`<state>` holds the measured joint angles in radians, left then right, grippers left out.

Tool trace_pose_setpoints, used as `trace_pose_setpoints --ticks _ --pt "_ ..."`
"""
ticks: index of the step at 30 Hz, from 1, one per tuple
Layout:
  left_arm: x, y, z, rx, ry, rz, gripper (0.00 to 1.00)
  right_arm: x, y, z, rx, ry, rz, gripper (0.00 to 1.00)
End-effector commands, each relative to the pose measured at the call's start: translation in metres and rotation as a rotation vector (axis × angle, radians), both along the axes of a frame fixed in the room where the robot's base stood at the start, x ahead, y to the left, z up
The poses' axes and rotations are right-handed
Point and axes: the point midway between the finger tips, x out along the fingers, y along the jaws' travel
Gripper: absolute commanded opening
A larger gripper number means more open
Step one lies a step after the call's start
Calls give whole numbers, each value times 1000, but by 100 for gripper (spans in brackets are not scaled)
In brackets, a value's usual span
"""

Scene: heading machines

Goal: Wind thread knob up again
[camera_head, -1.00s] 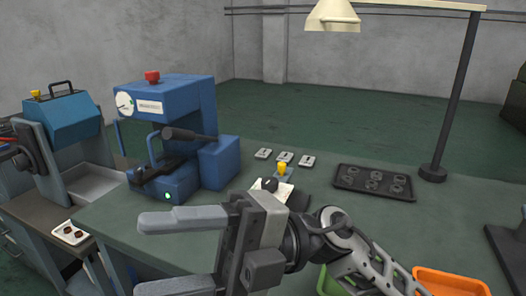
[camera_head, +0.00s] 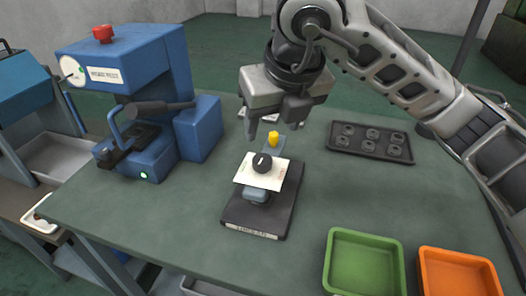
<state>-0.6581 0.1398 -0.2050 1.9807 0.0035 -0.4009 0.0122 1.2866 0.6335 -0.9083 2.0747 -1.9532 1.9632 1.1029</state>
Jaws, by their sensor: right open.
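A small device with a dark base (camera_head: 262,210) stands in the middle of the green bench. It carries a white plate (camera_head: 250,178) with a round black knob (camera_head: 262,161) bearing a pale mark. A yellow knob (camera_head: 273,138) stands just behind the black one. I cannot tell which of the two is the thread knob. My right gripper (camera_head: 274,129) hangs open with its fingers pointing down, above and behind the device. It looks close to the yellow knob, but I cannot tell whether it touches. My left gripper is out of view.
A blue machine (camera_head: 135,75) with a red button and lever stands at the left. A dark tray of rings (camera_head: 371,142) lies at the right, behind green (camera_head: 365,262) and orange (camera_head: 458,275) bins. The bench left of the device is clear.

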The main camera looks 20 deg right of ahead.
Motion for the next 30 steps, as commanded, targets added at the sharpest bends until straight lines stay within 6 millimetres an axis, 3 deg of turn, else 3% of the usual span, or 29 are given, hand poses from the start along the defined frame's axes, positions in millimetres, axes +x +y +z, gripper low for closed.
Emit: trace_pose_setpoints --ticks 9,15,28,30 --pt "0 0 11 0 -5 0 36 26 2 -63 0 7 1 57" --pt "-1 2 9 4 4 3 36 37 3 -89 1 3 2 57" --pt "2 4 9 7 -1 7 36 41 4 -99 2 1 4 57" --pt "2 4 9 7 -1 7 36 41 4 -99 2 1 4 41"
